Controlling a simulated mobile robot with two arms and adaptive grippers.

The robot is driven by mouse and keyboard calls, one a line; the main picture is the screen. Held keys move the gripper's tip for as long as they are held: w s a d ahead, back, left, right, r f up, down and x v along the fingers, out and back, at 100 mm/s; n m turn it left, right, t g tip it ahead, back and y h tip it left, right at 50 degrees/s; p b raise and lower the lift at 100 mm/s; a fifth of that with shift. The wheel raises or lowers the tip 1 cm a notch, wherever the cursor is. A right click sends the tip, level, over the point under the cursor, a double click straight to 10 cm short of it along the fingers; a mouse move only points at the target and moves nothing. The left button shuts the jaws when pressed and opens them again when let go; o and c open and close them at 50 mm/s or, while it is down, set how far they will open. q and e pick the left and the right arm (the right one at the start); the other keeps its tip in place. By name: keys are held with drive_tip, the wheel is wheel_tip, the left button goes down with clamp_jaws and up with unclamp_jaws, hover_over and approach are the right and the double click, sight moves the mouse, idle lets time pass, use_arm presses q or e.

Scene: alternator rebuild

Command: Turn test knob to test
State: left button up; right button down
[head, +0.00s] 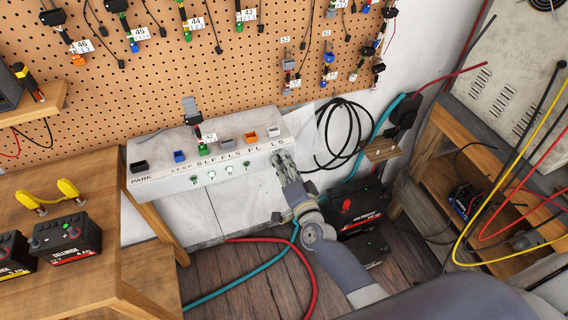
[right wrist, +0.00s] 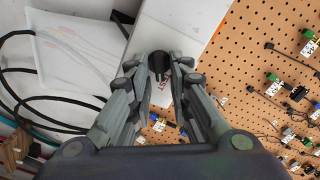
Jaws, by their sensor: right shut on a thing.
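The test knob (right wrist: 159,64) is a dark round knob on the white test panel (right wrist: 170,27) in the right wrist view. My right gripper (right wrist: 161,74) is shut on it, with one finger on each side. In the head view my right gripper (head: 283,160) is at the right end of the panel's front face (head: 226,187) and hides the knob. Red lettering beside the knob is partly covered by a finger, so the knob's exact setting cannot be read. My left gripper is not in view.
The panel top holds several coloured sockets, with a connector (head: 199,132) plugged in. A pegboard (head: 150,85) with hanging tagged connectors stands behind. A wooden bench (head: 130,272) with batteries (head: 68,240) is at left.

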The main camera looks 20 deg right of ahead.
drive_tip(key=c, duration=1.7)
unclamp_jaws()
drive_tip(key=s, duration=1.2)
drive_tip(key=shift+d, duration=0.2)
